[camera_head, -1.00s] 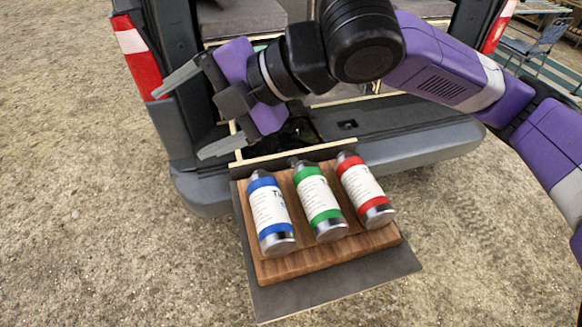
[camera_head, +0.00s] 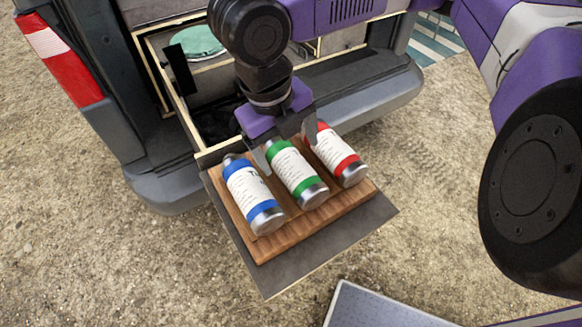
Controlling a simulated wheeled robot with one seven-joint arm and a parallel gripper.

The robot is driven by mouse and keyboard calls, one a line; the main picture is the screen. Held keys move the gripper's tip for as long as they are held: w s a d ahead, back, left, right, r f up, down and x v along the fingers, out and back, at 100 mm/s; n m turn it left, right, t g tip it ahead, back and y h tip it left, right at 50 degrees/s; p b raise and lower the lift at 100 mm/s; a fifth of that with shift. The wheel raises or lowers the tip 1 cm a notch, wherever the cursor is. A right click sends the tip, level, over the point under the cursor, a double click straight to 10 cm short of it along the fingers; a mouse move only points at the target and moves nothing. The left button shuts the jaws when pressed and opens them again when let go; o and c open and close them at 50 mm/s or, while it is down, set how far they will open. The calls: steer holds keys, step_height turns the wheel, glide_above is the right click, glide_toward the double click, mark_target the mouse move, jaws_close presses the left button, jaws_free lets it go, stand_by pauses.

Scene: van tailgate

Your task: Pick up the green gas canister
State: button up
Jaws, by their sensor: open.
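The green gas canister (camera_head: 296,174) lies on a wooden board (camera_head: 262,248), between the blue canister (camera_head: 252,195) on its left and the red canister (camera_head: 336,155) on its right. It has green bands, a white label and a silver base towards me. My gripper (camera_head: 288,152) is open over the upper part of the green canister. One finger shows between the blue and green canisters, the other between the green and red ones. The green canister's far end is partly hidden behind the gripper. I cannot tell whether the fingers touch it.
The board rests on a dark pull-out shelf (camera_head: 290,275) at the van's tailgate. The grey bumper (camera_head: 165,188) and an open wooden drawer frame (camera_head: 178,100) with a green round item (camera_head: 198,42) lie behind. Gravel ground is open to the left.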

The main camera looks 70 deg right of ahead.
mark_target(290, 162)
steer(key=shift+s+d+f+p, duration=0.1)
steer(key=shift+d+f+p, duration=0.15)
steer(key=shift+f, duration=1.25)
steer(key=shift+s+d+f+p, duration=0.1)
steer(key=shift+d+f+p, duration=0.1)
steer(key=shift+f, duration=1.25)
steer(key=shift+c, duration=0.2)
steer(key=c, duration=1.8)
